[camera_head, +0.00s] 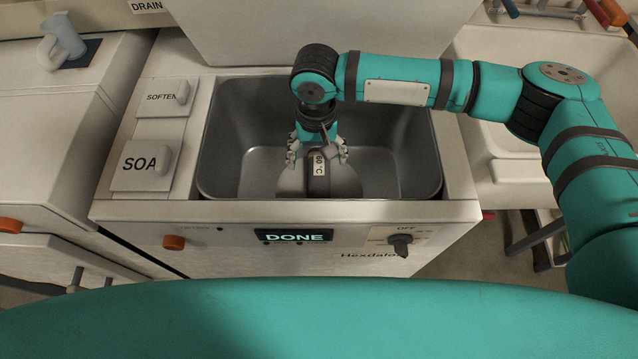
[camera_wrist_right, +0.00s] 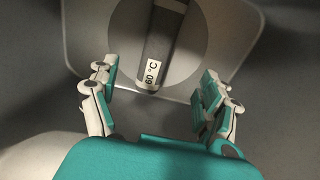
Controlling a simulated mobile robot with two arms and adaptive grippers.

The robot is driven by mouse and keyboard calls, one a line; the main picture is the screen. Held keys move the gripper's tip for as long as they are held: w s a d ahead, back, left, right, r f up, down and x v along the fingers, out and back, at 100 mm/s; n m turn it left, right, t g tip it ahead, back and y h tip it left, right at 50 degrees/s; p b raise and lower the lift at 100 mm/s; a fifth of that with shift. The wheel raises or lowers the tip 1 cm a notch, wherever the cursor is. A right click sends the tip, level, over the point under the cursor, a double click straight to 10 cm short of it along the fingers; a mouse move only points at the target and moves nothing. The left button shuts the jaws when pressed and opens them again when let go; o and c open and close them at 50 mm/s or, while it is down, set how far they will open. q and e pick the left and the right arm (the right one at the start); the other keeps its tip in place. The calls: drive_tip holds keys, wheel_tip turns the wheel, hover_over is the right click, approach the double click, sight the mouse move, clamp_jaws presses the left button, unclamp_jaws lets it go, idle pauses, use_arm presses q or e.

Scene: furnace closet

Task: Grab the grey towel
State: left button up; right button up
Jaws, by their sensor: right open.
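A dark grey, long narrow thing with a white "60 °C" label (camera_head: 319,183) lies on a round grey disc (camera_head: 346,183) at the bottom of the metal tub (camera_head: 380,125). Nothing else in view looks like a grey towel, and I cannot tell for sure whether this is it. It also shows at the top of the right wrist view (camera_wrist_right: 164,36), running away from the gripper. My right gripper (camera_head: 318,152) points down into the tub, above the label. Its fingers (camera_wrist_right: 155,78) are spread to either side and touch nothing that I can see. My left gripper is out of view.
The tub walls surround my right gripper. The machine's front panel (camera_head: 295,236) reads DONE and has a dark knob (camera_head: 401,243). SOFTEN and SOAP-type lids (camera_head: 142,166) are at left. A white sink (camera_head: 560,75) stands right, and a blue-grey jug (camera_head: 62,40) far left.

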sight(319, 181)
wheel_tip(319, 181, down, 8)
drive_tip(key=shift+f, duration=0.2)
drive_tip(key=shift+w+d+f, duration=0.1)
drive_tip(key=shift+w+f, duration=0.05)
drive_tip(key=shift+f, duration=1.2)
drive_tip(key=shift+w+d+f, duration=0.1)
drive_tip(key=shift+w+f, duration=0.05)
drive_tip(key=shift+f, duration=1.15)
drive_tip(key=c, duration=1.4)
